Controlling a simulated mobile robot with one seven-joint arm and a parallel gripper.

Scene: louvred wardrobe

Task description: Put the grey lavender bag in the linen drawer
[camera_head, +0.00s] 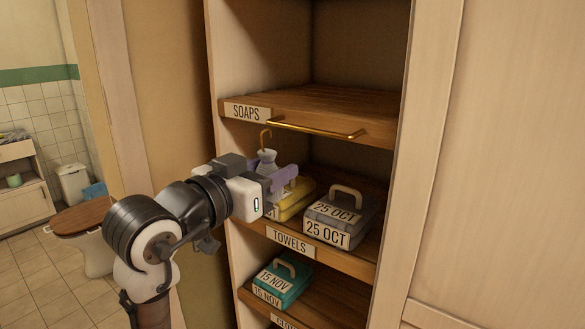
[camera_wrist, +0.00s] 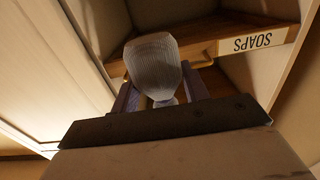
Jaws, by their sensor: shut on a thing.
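The grey lavender bag (camera_head: 267,158) is a small pale pouch with a narrow neck and a brass-coloured hook on top. My gripper (camera_head: 284,181) is shut on it and holds it in front of the wardrobe, between the soaps shelf and the towels shelf. In the wrist view the ribbed grey bag (camera_wrist: 154,62) stands out between the two purple fingers of my gripper (camera_wrist: 160,97). The fingers hide part of the bag. I cannot pick out a drawer labelled linen in either view.
The soaps shelf (camera_head: 330,103) has a brass bar (camera_head: 315,130) along its front. The towels shelf (camera_head: 357,262) holds a yellow bundle (camera_head: 296,200) and a grey box (camera_head: 343,216) marked 25 OCT. A teal box (camera_head: 284,284) marked 15 NOV sits below. A toilet stands at left.

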